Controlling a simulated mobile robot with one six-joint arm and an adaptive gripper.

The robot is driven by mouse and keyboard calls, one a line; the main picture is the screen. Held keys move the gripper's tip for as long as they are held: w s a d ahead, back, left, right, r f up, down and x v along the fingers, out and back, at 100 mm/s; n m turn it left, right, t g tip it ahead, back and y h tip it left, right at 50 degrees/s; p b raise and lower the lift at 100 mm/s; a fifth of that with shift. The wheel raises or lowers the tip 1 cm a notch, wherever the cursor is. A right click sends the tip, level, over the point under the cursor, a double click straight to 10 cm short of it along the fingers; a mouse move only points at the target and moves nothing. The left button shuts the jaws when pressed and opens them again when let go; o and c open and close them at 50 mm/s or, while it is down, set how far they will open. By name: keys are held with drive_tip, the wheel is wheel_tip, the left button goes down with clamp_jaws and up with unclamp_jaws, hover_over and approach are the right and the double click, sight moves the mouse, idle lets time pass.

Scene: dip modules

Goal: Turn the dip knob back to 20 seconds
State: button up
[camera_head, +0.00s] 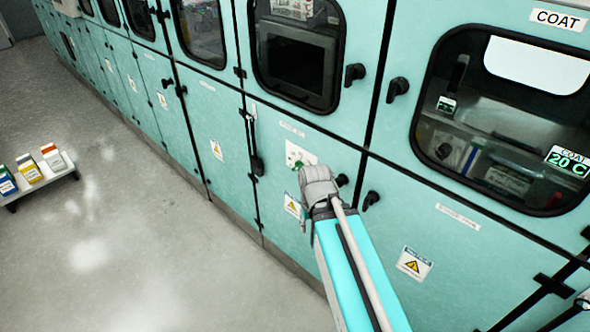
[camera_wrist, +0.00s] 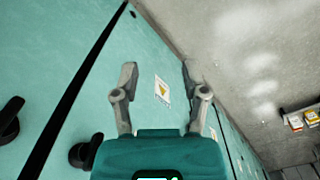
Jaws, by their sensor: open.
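A white dial plate (camera_head: 299,155) with green marks sits on the teal cabinet front in the head view, just above and behind my wrist. I cannot make out its setting or a knob on it; its lower part is close to my arm's outline. My gripper (camera_head: 305,212) is mostly hidden by my own wrist there. In the wrist view my gripper (camera_wrist: 158,74) is open, with two grey fingers wide apart and nothing between them but the cabinet face behind. The dial plate is not seen in the wrist view.
Black latch knobs (camera_head: 371,199) stick out right of my wrist; one also shows in the wrist view (camera_wrist: 84,152). A warning label (camera_wrist: 162,91) lies on the panel beyond the fingers. A low cart (camera_head: 44,178) with cartons stands at left on open grey floor. A display (camera_head: 567,162) reads COAT 20 C.

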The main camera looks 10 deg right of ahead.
drive_tip(key=o, duration=0.4)
drive_tip(key=shift+d+f, duration=0.1)
drive_tip(key=shift+o, duration=1)
drive_tip(key=shift+w+f+b, duration=0.2)
drive_tip(key=shift+w+b, duration=0.05)
drive_tip(key=shift+b, duration=0.1)
drive_tip(key=w+d+f+m+t+h+b, duration=0.25)
drive_tip(key=w+f+h+b, duration=0.45)
drive_tip(key=w+b, duration=0.4)
drive_tip(key=w+a+r+t+h+b, duration=0.4)
drive_tip(key=w+a+t+h+b, duration=0.3)
drive_tip(key=a, duration=0.5)
drive_tip(key=w+t+b, duration=0.1)
drive_tip(key=w+b, duration=0.1)
drive_tip(key=b, duration=0.1)
drive_tip(key=shift+w+a+r+h, duration=0.15)
drive_tip(key=shift+w+a+h, duration=0.15)
drive_tip(key=shift+w, duration=0.05)
drive_tip(key=shift+d+n, duration=0.15)
drive_tip(key=shift+n, duration=0.1)
